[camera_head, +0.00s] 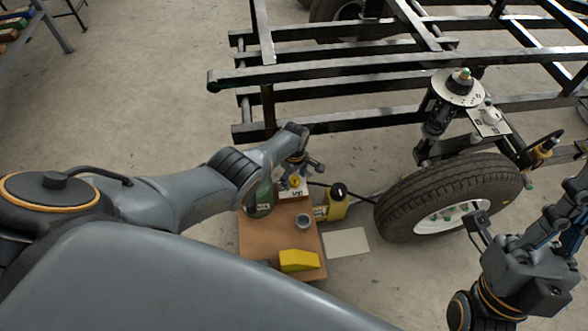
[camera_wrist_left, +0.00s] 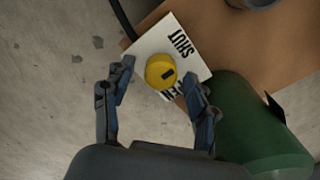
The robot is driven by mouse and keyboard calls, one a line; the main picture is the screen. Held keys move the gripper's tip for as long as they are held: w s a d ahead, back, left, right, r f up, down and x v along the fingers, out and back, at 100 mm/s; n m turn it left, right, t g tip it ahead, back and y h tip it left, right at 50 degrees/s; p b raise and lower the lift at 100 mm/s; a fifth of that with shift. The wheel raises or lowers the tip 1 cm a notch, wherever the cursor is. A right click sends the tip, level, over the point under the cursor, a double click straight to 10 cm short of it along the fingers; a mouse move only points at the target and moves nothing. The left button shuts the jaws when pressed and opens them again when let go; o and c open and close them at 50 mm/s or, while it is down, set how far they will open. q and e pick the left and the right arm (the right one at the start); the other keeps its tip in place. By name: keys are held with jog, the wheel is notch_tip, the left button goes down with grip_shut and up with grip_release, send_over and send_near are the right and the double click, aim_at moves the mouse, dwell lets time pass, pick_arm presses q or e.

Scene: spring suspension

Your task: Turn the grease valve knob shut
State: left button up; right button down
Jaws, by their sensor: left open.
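The grease valve knob (camera_wrist_left: 160,72) is a round yellow knob with a dark mark on its right side. It sits on a white plate (camera_wrist_left: 150,42) lettered "SHUT" towards the top and, partly covered, what looks like "OPEN" lower down. In the head view, the knob (camera_head: 295,181) is at the back of the brown bench. My left gripper (camera_wrist_left: 158,78) is open, with one finger on each side of the knob; contact cannot be told. In the head view, my left gripper (camera_head: 302,166) is above the knob. My right gripper (camera_head: 520,245) is at the lower right, far from the valve.
A green bottle (camera_wrist_left: 255,130) stands close beside the right finger. The brown bench (camera_head: 265,238) also holds a grey cup (camera_head: 303,221) and a yellow block (camera_head: 299,260). A yellow container (camera_head: 335,205), the wheel (camera_head: 455,195) and the black frame (camera_head: 330,72) are nearby.

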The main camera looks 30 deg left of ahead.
aim_at(294, 179)
pick_arm(q)
notch_tip(294, 179, up, 12)
dwell(0.7)
jog(key=shift+f, duration=0.1)
dwell(0.3)
